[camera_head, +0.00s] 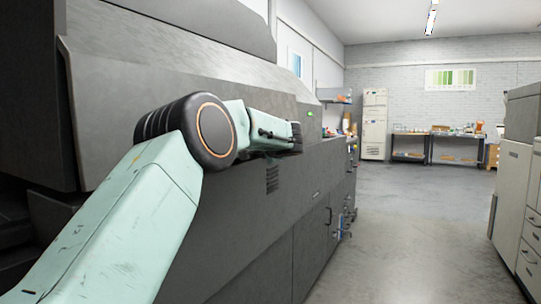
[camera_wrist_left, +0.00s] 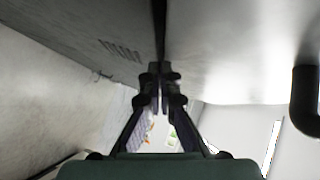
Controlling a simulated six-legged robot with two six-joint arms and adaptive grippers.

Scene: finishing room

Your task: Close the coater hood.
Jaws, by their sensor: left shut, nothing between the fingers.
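The coater hood (camera_head: 180,85) is the large grey sloping cover on the machine at the left in the head view. My left gripper (camera_head: 296,137) is at the machine's front, near the hood's lower edge, and is shut and empty. In the left wrist view my shut fingers (camera_wrist_left: 160,78) point along a narrow dark gap between two grey surfaces. The one with vent slots is the machine front (camera_wrist_left: 85,35); the paler one on the right looks like the hood (camera_wrist_left: 225,45). Whether the fingers touch either surface cannot be told. My left arm hides part of the machine.
A black curved bar (camera_wrist_left: 304,100) is at the right of the wrist view. The machine's lower front (camera_head: 300,215) has doors and handles. Cabinets (camera_head: 515,190) stand at the right. Floor (camera_head: 410,240) between them is clear; benches (camera_head: 437,147) stand at the back.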

